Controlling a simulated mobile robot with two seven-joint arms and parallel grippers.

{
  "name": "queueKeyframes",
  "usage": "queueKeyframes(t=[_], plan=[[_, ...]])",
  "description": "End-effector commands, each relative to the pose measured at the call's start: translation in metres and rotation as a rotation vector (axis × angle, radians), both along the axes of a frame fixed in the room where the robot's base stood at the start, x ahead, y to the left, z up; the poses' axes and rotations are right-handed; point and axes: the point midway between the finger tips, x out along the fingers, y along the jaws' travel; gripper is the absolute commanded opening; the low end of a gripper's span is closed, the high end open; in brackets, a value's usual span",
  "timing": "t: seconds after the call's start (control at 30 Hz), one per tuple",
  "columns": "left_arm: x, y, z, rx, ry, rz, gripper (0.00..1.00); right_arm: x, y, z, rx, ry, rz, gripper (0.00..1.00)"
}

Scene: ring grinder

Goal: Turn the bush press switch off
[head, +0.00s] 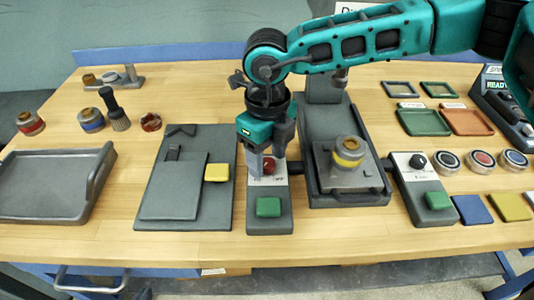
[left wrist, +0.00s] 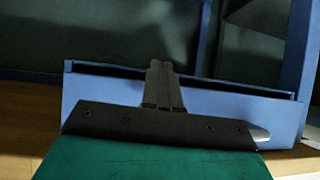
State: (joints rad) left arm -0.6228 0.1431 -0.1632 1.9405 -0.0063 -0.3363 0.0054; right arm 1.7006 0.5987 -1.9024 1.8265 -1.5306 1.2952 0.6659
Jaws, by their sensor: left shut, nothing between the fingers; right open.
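A grey control box (head: 284,217) stands at the front middle, with a white panel, a red knob (head: 269,166) and a green button (head: 268,207). My right gripper (head: 265,160) points down over this panel, its fingers open and close around the red knob. Whether they touch it cannot be told, and the fingers hide part of the panel. A second control box (head: 411,190) further right has a black knob (head: 417,160) and a green button (head: 438,200). Their labels are too small to read. My left gripper (left wrist: 163,85) shows only in the left wrist view, shut and empty.
A grey press base (head: 330,120) holding a yellow-banded bush (head: 349,151) stands between the boxes. A grey plate (head: 175,190) with a yellow block (head: 216,172) lies left. A grey tray (head: 50,185) is far left. A blue edge (left wrist: 200,120) lies before my left gripper.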

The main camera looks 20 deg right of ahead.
Motion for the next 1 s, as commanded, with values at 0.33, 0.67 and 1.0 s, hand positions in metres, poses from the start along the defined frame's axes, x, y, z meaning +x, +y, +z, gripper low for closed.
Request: queueKeyframes(t=[0.33,0.67,1.0], plan=[[0.0003,0.0,0.0001,0.0,-0.001,0.0,0.0,-0.0001,0.0003,-0.0021,0.0,0.0,0.001,0.52],[0.0002,0.0002,0.0,0.0,0.0,0.0,0.0,-0.0001,0.0003,-0.0018,0.0,0.0,0.001,0.21],[-0.0006,0.0003,-0.001,0.0,0.001,0.0,0.0,0.0001,0.0,-0.0019,0.0,0.0,0.004,0.01]])
